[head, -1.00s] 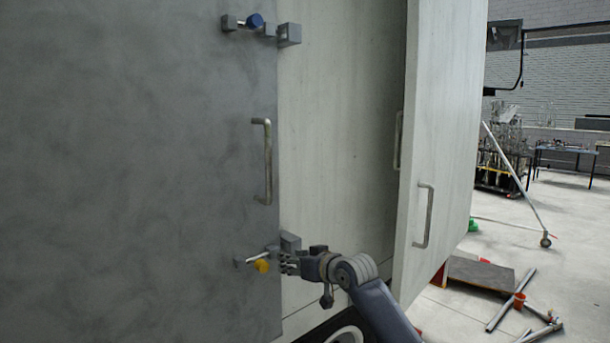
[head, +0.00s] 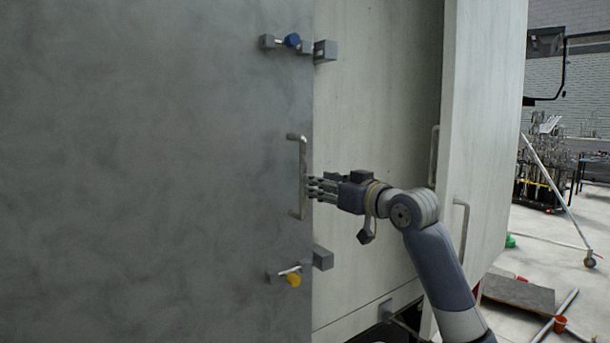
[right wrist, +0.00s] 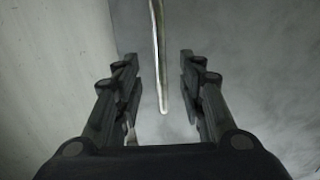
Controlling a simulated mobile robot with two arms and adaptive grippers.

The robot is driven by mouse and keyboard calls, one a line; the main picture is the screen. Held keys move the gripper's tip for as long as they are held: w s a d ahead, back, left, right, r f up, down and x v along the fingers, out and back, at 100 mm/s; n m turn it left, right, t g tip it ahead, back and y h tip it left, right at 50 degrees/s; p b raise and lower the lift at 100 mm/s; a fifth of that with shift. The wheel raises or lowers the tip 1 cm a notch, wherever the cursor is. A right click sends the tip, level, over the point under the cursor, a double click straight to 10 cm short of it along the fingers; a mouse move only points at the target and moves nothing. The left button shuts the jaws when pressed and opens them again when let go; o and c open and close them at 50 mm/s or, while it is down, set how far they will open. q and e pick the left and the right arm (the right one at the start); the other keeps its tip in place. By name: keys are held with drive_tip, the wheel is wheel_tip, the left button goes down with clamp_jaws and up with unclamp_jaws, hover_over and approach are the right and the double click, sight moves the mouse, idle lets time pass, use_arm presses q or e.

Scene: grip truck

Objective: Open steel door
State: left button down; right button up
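The grey steel door (head: 160,170) fills the left of the head view and appears shut. Its vertical metal handle (head: 302,160) is near the door's right edge. A blue-knobbed latch (head: 291,41) sits above the handle and a yellow-knobbed latch (head: 293,280) below it. My right gripper (head: 312,188) is at the handle's lower half. In the right wrist view its fingers (right wrist: 160,92) are spread apart, with the handle (right wrist: 159,60) running between them and a gap on each side. My left gripper is not in view.
A pale panel (head: 375,130) adjoins the steel door on the right. A pale door (head: 478,130) with its own handle stands ajar further right. A dark board (head: 519,293), pipes and a red cup (head: 560,324) lie on the floor at the right.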

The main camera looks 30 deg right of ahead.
drive_tip(key=w+p, duration=0.1)
drive_tip(key=w, duration=0.1)
drive_tip(key=w+p, duration=0.1)
drive_tip(key=w, duration=0.1)
drive_tip(key=w+p, duration=0.2)
drive_tip(key=w, duration=0.1)
drive_tip(key=shift+a+r, duration=0.15)
drive_tip(key=shift+a, duration=0.1)
drive_tip(key=shift+w, duration=0.5)
drive_tip(key=shift+c, duration=0.6)
clamp_jaws()
drive_tip(key=shift+s+f, duration=0.3)
drive_tip(key=shift+s, duration=0.2)
drive_tip(key=s+b, duration=0.1)
drive_tip(key=s, duration=0.4)
drive_tip(key=shift+a+b, duration=0.15)
drive_tip(key=shift+b, duration=0.25)
drive_tip(key=shift+s+r, duration=0.15)
drive_tip(key=shift+s, duration=0.25)
